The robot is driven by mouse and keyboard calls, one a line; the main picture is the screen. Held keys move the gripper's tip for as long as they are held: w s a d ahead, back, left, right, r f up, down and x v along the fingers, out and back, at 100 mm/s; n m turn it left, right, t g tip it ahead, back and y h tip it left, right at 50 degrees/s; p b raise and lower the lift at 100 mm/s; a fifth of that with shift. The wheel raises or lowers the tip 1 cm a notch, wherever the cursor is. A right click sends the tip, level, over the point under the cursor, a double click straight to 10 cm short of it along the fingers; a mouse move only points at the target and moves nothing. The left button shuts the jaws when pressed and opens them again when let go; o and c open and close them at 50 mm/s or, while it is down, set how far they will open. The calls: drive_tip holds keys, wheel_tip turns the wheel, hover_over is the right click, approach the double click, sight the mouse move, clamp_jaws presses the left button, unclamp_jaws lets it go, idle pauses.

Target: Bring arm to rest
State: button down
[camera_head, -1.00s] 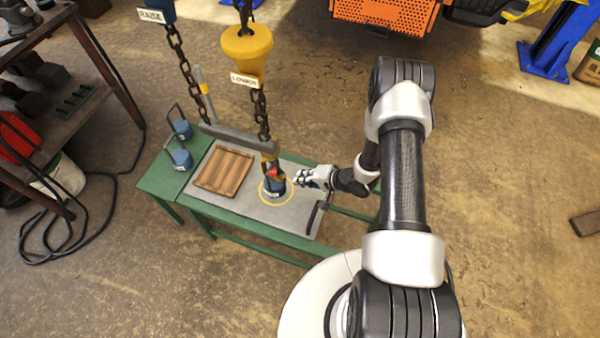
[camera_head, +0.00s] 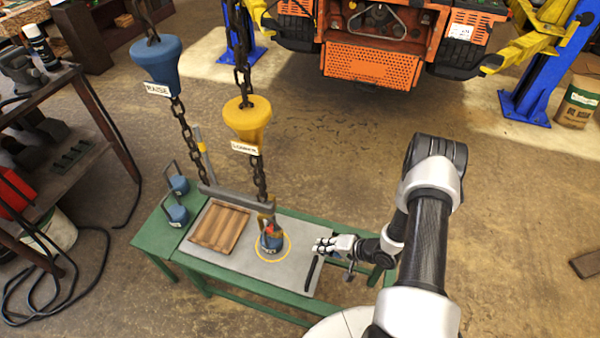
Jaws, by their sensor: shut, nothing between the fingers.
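My gripper (camera_head: 322,246) is shut and empty. It hangs above the right part of the grey plate, to the right of a blue weight (camera_head: 271,240) and apart from it. My arm (camera_head: 428,235) reaches in from the lower right, bent at the elbow. The blue weight stands inside a yellow ring (camera_head: 259,256) on the grey plate (camera_head: 297,277) of the green table. A hook on the grey bar (camera_head: 235,200) is at the top of this weight; I cannot tell whether it bears any load.
A blue RAISE handle (camera_head: 156,62) and a yellow LOWER handle (camera_head: 247,118) hang on chains above the table. Two blue weights (camera_head: 177,214) and a wooden tray (camera_head: 220,227) are to the left. An orange mower (camera_head: 375,67) is at the back. The floor to the right is mostly clear.

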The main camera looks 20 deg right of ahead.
drive_tip(key=shift+w+r, duration=0.1)
drive_tip(key=w+d+r+n+h, duration=0.2)
drive_tip(key=w+d+r+h, duration=0.15)
drive_tip(key=r, duration=0.35)
drive_tip(key=w+d+r+n+h, duration=0.1)
drive_tip(key=w+d+r+h, duration=0.1)
drive_tip(key=w+d+r, duration=0.35)
wheel_tip(320, 180, up, 18)
drive_tip(key=s+r+n+h, duration=0.1)
drive_tip(key=s+h, duration=0.1)
drive_tip(key=h, duration=0.1)
drive_tip(key=s+a+r+n+g, duration=0.1)
drive_tip(key=s+a+r, duration=0.4)
drive_tip(key=s+r, duration=0.3)
drive_tip(key=s+a+r+n+g, duration=0.1)
drive_tip(key=s+a+r, duration=0.4)
drive_tip(key=s+r, duration=0.25)
drive_tip(key=s+a+n+y, duration=0.1)
drive_tip(key=s+a, duration=0.2)
drive_tip(key=s, duration=0.2)
drive_tip(key=s+a+r+n, duration=0.1)
drive_tip(key=s+a, duration=0.2)
drive_tip(key=s, duration=0.3)
drive_tip(key=shift+s+a+g+y, duration=0.15)
drive_tip(key=shift+a+g+y, duration=0.15)
drive_tip(key=shift+g+y, duration=0.1)
